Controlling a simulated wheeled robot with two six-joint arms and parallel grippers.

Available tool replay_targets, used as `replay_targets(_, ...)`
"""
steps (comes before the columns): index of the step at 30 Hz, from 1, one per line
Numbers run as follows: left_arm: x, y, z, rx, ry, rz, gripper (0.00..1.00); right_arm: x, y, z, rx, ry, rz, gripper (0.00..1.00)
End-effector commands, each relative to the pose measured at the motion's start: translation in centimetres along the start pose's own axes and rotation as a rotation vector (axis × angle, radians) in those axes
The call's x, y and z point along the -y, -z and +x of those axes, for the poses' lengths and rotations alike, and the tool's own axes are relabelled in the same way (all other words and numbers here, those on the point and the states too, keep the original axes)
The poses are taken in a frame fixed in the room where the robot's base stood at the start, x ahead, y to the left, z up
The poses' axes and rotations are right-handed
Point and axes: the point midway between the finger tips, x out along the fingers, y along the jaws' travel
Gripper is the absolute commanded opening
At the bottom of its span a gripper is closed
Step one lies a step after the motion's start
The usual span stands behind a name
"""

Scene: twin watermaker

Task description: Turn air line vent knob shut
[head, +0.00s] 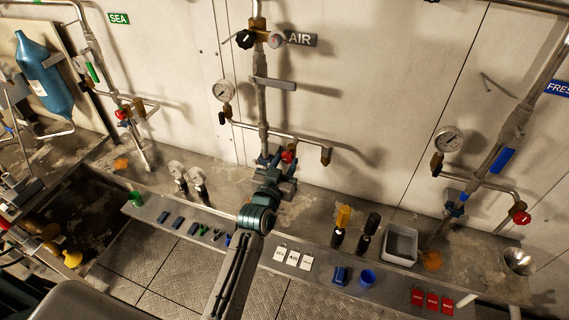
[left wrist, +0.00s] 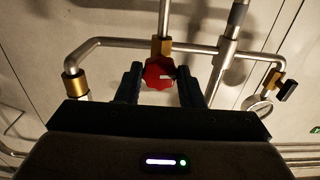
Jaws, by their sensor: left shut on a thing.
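The air line runs down the wall under the AIR label (head: 302,39). In the left wrist view the same red knob (left wrist: 158,74) is lobed, with a short pale mark pointing right. My left gripper (head: 280,168) is at the knob, and in the left wrist view its two dark fingers (left wrist: 161,84) stand on either side of it. It is shut on the knob. The contact faces are hard to see. My right gripper is not in view.
A gauge (head: 223,91) and a black-handled valve (head: 246,39) are on the same line. Another line with a red knob (head: 521,217) stands at right.

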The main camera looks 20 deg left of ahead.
Motion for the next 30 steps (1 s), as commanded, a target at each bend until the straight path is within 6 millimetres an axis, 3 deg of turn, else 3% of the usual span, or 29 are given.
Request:
replay_targets(14, 0.1, -0.2, 0.0, 0.000, 0.001, 0.147, 0.11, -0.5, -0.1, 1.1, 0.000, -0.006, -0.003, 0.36)
replay_targets(30, 0.1, -0.1, 0.0, 0.000, 0.001, 0.641, 0.11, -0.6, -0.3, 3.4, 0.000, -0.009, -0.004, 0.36)
